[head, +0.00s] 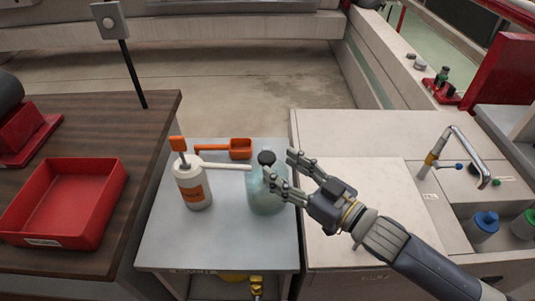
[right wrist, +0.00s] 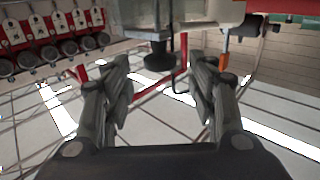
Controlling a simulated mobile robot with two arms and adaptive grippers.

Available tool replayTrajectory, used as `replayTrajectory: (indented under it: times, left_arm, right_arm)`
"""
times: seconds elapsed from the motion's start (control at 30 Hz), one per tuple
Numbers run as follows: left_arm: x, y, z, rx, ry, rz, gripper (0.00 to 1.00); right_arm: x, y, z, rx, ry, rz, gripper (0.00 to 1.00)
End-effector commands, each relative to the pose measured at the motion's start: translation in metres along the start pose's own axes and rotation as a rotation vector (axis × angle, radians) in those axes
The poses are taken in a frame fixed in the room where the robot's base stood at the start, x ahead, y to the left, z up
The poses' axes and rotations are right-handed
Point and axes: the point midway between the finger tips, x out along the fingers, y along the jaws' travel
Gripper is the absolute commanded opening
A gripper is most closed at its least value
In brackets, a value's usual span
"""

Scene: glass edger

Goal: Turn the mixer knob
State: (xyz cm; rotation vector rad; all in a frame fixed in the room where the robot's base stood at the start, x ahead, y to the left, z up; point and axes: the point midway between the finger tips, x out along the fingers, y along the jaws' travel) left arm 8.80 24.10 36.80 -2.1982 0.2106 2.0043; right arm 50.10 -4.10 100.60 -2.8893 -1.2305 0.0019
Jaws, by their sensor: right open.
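The mixer appears to be a translucent bluish-green jar (head: 266,195) on a small grey table, with a dark round knob (head: 266,157) on its top. The knob also shows in the right wrist view (right wrist: 158,60), in the gap between the fingers and seemingly beyond their tips. My right gripper (head: 280,168) is open and empty. It reaches in from the right, its fingers pointing at the jar's top. One finger overlaps the jar's right side in the head view; whether it touches is unclear. My left gripper is not in view.
A red tray (head: 95,235) lies on the brown bench. A sink counter with faucet (head: 455,140) is at right.

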Motion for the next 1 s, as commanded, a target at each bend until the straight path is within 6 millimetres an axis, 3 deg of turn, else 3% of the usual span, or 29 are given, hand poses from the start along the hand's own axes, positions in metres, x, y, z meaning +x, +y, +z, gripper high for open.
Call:
replayTrajectory:
  times: [0.1,0.3,0.7,0.77,0.9,1.0]
  left_arm:
    - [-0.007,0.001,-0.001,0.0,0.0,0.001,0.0]
    - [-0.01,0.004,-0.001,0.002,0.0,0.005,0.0]
    - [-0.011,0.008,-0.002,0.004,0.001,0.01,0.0]
    - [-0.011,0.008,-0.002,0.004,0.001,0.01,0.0]
    - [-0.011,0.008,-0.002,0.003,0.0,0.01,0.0]
    - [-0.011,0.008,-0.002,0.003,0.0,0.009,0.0]
  right_arm:
    - [0.024,0.0,-0.004,0.0,0.004,0.0,0.53]
    - [0.049,0.0,-0.002,-0.001,0.002,-0.001,0.53]
    - [0.057,0.0,0.0,-0.001,0.001,0.0,0.53]
    - [0.057,0.0,0.0,-0.001,0.001,0.0,0.41]
    - [0.057,0.0,0.0,-0.001,0.001,0.0,0.1]
    - [0.057,0.0,0.0,-0.001,0.0,0.0,0.09]
